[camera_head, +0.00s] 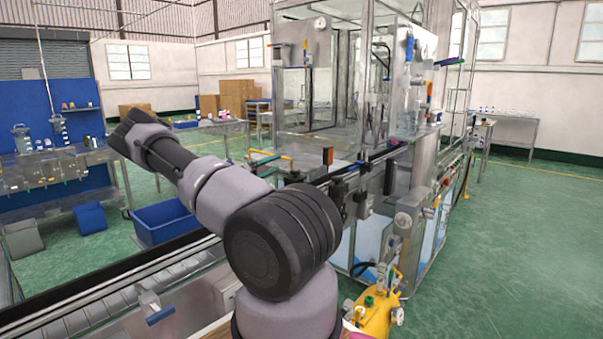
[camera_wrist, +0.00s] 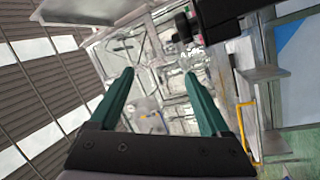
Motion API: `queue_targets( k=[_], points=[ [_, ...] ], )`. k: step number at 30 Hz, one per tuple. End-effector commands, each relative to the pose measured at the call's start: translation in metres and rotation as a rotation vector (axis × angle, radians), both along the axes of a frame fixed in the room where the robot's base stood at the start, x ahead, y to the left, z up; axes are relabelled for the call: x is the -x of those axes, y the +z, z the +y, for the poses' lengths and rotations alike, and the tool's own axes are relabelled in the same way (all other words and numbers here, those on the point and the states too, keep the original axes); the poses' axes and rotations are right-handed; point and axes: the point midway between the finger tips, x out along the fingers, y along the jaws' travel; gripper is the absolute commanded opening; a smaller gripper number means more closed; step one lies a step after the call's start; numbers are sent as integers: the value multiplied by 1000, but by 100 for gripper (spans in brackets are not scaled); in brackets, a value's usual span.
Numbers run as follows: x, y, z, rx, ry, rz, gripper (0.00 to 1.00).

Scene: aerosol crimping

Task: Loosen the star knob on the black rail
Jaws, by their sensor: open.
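A long black rail (camera_head: 105,287) runs along the conveyor from the lower left towards the glass-walled machine, partly hidden behind my arm. Small black fittings (camera_head: 361,190) sit on the conveyor side right of my arm. I cannot tell which of them, if any, is the star knob. My gripper (camera_wrist: 160,74) is open in the wrist view, its two green fingers apart with nothing between them. The wrist view is tilted, and a dark fitting (camera_wrist: 186,27) shows beyond the fingers.
The glass-walled machine (camera_head: 405,110) stands at the centre right. A yellow tank with valves (camera_head: 376,316) is at the lower right. A blue crate (camera_head: 163,222) sits on the floor behind the conveyor. A workbench (camera_head: 60,168) stands at the left. The green floor at right is clear.

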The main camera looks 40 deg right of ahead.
Motion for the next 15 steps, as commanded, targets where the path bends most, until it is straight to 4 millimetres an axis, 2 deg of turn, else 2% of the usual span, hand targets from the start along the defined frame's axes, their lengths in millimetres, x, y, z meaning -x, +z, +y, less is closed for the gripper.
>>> queue_targets(
  k=[8,15],
  points=[
    [-9,5,-11,-102,-251,477,81],
    [-11,2,-16,-301,-455,883,81]
  ],
)
